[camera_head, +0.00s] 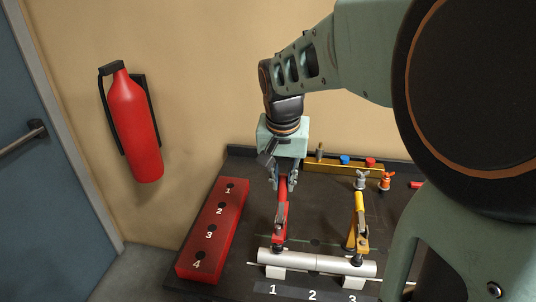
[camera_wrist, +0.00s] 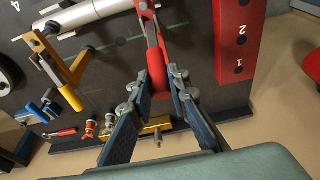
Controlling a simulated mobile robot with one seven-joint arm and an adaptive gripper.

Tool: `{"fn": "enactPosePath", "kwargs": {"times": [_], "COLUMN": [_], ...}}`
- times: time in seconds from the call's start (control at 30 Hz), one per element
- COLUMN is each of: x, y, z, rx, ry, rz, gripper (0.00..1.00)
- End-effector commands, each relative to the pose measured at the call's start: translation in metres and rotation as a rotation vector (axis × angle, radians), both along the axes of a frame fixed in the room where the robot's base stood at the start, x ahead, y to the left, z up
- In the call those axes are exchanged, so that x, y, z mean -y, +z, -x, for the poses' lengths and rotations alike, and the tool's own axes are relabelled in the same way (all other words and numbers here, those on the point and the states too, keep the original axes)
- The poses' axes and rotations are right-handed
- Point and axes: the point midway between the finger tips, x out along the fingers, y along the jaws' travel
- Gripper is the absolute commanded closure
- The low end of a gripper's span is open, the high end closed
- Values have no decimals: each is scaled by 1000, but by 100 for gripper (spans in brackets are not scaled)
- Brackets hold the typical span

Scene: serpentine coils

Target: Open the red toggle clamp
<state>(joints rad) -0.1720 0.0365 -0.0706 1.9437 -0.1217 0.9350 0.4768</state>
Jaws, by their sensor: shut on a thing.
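The red toggle clamp (camera_head: 280,220) stands on the dark bench behind the left part of a silver tube (camera_head: 290,259), its lower end at the tube. Its red handle rises into my gripper (camera_head: 285,180), which comes down from above. In the wrist view the red handle (camera_wrist: 156,62) lies between the two fingers of my gripper (camera_wrist: 158,82), which is shut on it. The handle's end is partly hidden between the fingers in the head view. Whether the clamp's tip touches the tube is too small to tell.
A yellow clamp (camera_head: 359,225) stands to the right, at the same tube. A red block numbered 1 to 4 (camera_head: 212,232) lies to the left. A yellow rack (camera_head: 343,166) with small coloured parts sits at the back. A fire extinguisher (camera_head: 134,125) hangs on the wall.

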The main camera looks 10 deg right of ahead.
Motion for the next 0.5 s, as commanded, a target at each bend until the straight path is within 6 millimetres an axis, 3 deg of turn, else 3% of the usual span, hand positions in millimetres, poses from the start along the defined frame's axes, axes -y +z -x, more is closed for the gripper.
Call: {"fn": "enactPosePath", "kwargs": {"times": [0.5], "x": [-7], "y": [5], "z": [21], "rx": [-5], "ry": [0], "rz": [-1], "gripper": [100]}}
